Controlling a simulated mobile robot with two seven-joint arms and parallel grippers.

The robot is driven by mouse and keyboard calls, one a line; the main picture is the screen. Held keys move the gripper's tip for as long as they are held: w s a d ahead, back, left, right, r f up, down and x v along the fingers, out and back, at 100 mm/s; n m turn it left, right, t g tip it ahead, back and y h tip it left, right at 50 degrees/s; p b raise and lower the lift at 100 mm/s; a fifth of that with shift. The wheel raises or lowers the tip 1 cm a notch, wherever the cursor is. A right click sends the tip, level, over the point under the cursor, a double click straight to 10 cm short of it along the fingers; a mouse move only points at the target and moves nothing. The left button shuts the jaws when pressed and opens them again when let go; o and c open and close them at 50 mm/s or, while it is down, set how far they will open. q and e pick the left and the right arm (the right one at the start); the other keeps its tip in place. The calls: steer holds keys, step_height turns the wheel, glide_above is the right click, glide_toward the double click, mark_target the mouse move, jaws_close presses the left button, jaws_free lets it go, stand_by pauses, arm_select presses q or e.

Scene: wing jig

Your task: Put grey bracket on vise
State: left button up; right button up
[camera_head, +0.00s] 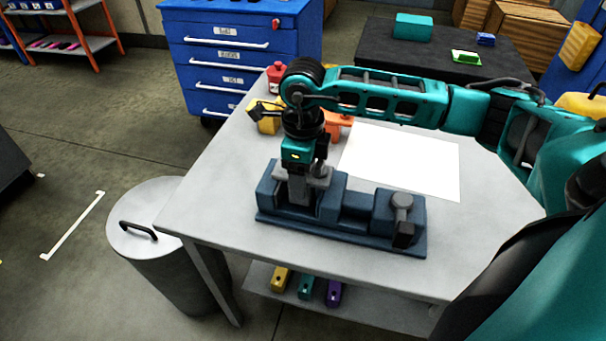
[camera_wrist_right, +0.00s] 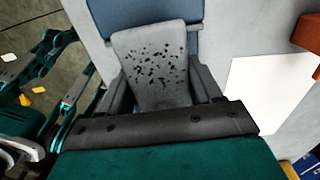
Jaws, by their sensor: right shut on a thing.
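The blue vise (camera_head: 352,218) stands near the front of the grey table. My right gripper (camera_head: 302,178) points down over the vise's left end and is shut on the grey bracket (camera_head: 299,193). The bracket is upright, with its lower part at the vise's left jaws; whether it touches the vise floor cannot be told. In the right wrist view, the bracket (camera_wrist_right: 158,65) is a pale grey plate with dark specks, in front of the blue vise (camera_wrist_right: 150,12). The fingers partly hide the bracket. My left gripper is not in view.
A white sheet (camera_head: 402,160) lies behind the vise. Yellow (camera_head: 268,124), orange (camera_head: 340,125) and red (camera_head: 276,77) items stand at the table's back. Coloured blocks (camera_head: 305,288) lie on the lower shelf. A grey bin (camera_head: 160,240) stands left of the table (camera_head: 215,205).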

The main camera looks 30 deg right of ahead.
steer(key=shift+f, duration=0.3)
steer(key=shift+f, duration=0.1)
steer(key=shift+f, duration=0.15)
steer(key=o, duration=1.3)
step_height(320, 180, up, 12)
steer(key=shift+r, duration=0.25)
